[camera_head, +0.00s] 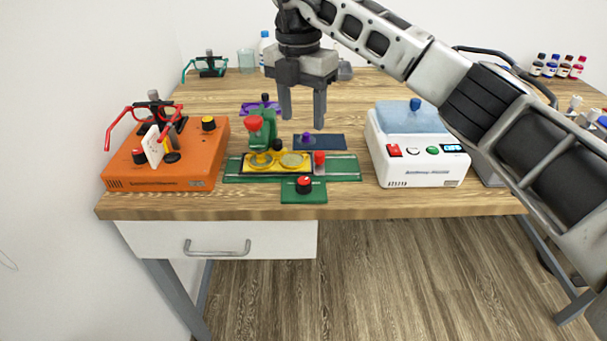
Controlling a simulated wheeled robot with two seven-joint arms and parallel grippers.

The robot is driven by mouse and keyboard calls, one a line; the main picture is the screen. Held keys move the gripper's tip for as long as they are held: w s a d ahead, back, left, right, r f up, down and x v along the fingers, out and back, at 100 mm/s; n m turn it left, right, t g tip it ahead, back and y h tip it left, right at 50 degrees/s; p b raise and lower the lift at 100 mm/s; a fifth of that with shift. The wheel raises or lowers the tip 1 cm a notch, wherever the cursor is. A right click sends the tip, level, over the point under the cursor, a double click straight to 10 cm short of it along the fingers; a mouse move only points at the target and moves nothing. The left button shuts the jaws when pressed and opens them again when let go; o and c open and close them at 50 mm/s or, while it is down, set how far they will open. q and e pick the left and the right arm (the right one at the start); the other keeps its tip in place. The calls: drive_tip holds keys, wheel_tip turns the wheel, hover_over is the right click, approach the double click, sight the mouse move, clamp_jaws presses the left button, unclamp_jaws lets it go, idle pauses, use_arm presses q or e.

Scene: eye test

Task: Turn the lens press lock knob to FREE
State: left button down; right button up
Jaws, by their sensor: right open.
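The green lens press (236,174) stands at the front middle of the table. It has a yellow part (262,170) with round pieces in it and an upright green arm with a red top (254,123). A knob with a red top and dark sides (304,184) sits on a green tab at its front edge; I take this to be the lock knob. Its mark and any FREE label are too small to read. My right gripper (303,121) is open and empty, pointing down above and behind the press, apart from the knob. My left gripper is out of view.
An orange box (200,162) with red glasses stands left of the press. A white machine with a blue lid (409,119) stands to the right. A blue mat (332,142) with a purple-topped piece lies behind the press. Small bottles (551,66) stand at the back right.

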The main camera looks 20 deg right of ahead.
sight(304, 181)
drive_tip(key=f+p, duration=0.1)
drive_tip(key=f, duration=0.6)
drive_tip(key=f+p, duration=0.1)
drive_tip(key=f, duration=0.6)
drive_tip(key=shift+s+d+f, duration=0.1)
drive_tip(key=shift+s+f, duration=0.1)
drive_tip(key=shift+f, duration=0.1)
drive_tip(key=c, duration=1)
